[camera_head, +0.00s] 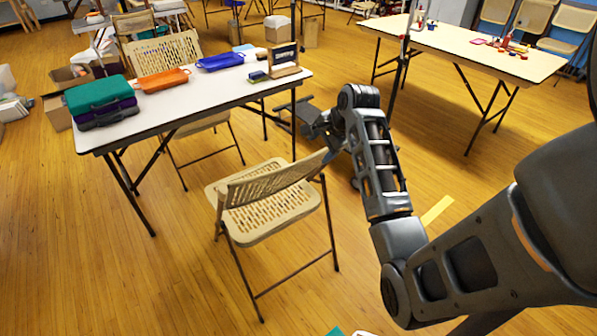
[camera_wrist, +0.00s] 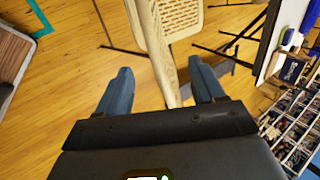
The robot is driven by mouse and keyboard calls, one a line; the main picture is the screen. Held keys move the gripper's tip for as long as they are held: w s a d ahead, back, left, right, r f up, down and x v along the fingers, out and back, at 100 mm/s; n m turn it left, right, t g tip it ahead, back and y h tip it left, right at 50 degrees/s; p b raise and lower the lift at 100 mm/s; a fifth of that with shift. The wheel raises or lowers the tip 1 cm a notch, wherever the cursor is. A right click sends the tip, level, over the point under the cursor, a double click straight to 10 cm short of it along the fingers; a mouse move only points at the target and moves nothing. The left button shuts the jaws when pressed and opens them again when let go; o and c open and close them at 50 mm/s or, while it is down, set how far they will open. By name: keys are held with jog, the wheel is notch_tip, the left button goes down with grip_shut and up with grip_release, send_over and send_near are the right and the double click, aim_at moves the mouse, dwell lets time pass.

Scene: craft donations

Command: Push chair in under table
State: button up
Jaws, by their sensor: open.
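My gripper (camera_head: 328,148) is at the right end of the chair's back. In the wrist view my gripper (camera_wrist: 160,64) is open, with a blue-grey finger on either side of the beige top of the chair back (camera_wrist: 165,50). I cannot tell whether the fingers touch it.
The table holds a green and purple case (camera_head: 100,102), an orange tray (camera_head: 163,80), a blue tray (camera_head: 220,61) and a small sign stand. Another chair (camera_head: 165,55) is at its far side. A second table (camera_head: 465,45) stands back right. Wooden floor left of the chair is clear.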

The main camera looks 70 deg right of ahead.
aim_at(316, 153)
jog(key=b+x, duration=0.2)
jog(key=x, duration=0.5)
jog(key=shift+w+d+f, duration=0.1)
jog(key=shift+f, duration=0.1)
grip_shut()
dwell(0.5)
dwell(0.8)
